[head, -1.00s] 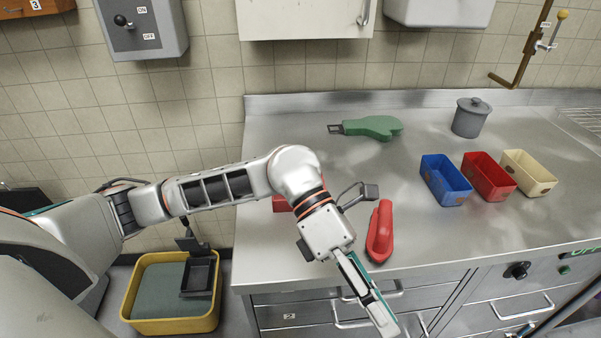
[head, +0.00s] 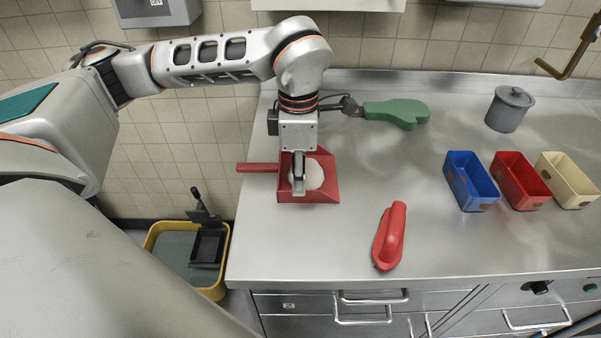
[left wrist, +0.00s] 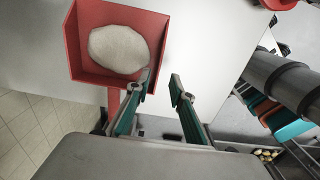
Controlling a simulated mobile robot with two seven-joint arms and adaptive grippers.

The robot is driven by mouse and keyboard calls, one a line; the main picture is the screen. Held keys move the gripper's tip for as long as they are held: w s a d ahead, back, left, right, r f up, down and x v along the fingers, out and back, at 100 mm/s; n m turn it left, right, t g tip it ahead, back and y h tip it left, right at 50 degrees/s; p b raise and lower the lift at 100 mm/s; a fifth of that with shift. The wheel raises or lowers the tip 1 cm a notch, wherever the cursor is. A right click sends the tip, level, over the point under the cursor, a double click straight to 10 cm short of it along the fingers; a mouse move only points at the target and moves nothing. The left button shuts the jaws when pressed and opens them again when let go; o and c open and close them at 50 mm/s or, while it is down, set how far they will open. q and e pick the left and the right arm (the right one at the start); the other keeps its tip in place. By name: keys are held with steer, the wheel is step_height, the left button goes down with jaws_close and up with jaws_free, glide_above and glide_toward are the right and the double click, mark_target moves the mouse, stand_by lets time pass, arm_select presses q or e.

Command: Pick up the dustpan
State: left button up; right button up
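The red dustpan (head: 327,194) lies on the steel counter near its left end, with a pale heap (head: 315,174) in its pan. Its handle (head: 257,167) points left, past the counter's edge. My left gripper (head: 299,187) is over the pan in the head view and hides part of it. In the left wrist view, the pan (left wrist: 86,68) is at the upper left, beyond the fingertips. The left gripper (left wrist: 160,84) shows two parted fingers with nothing between them; the handle passes behind one finger. My right gripper is out of view.
A red brush-like tool (head: 390,237) lies right of the dustpan. A green oven mitt (head: 400,113), a grey lidded pot (head: 508,110) and blue, red and cream bins stand farther off. A yellow tub (head: 217,291) holding a black item is on the floor. The counter's middle is clear.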

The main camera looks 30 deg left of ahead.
arm_select(q)
step_height(320, 180, down, 5)
steer(key=shift+w+r, duration=0.1)
steer(key=shift+w, duration=0.05)
jaws_close()
steer(key=shift+r, duration=0.1)
